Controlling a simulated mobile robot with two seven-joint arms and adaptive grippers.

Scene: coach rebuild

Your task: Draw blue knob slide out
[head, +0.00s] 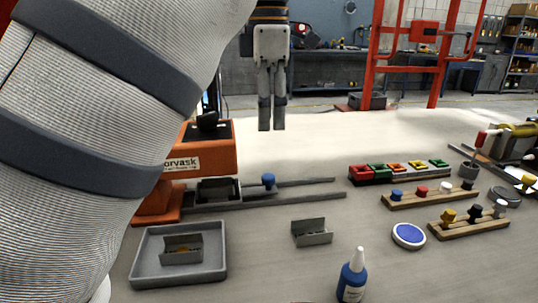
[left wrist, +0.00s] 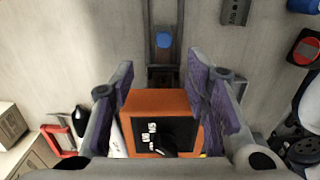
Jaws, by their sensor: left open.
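The blue knob (head: 268,181) stands upright on the dark slide, between two grey rails (head: 310,197) that run right from the orange machine (head: 205,153). In the left wrist view the knob (left wrist: 163,40) shows beyond the fingertips, with the orange machine (left wrist: 160,101) between the fingers. My left gripper (head: 271,129) points down and hangs in the air above the slide, apart from the knob. Its purple-padded fingers (left wrist: 158,82) are wide apart and empty. My right gripper is in neither view.
A grey tray (head: 142,262) holding a small metal part and a loose metal bracket (head: 312,233) lie in front of the rails. A blue bottle (head: 352,279), a round blue-topped dish (head: 409,235) and wooden knob racks (head: 478,227) stand to the right. My left arm covers the left side.

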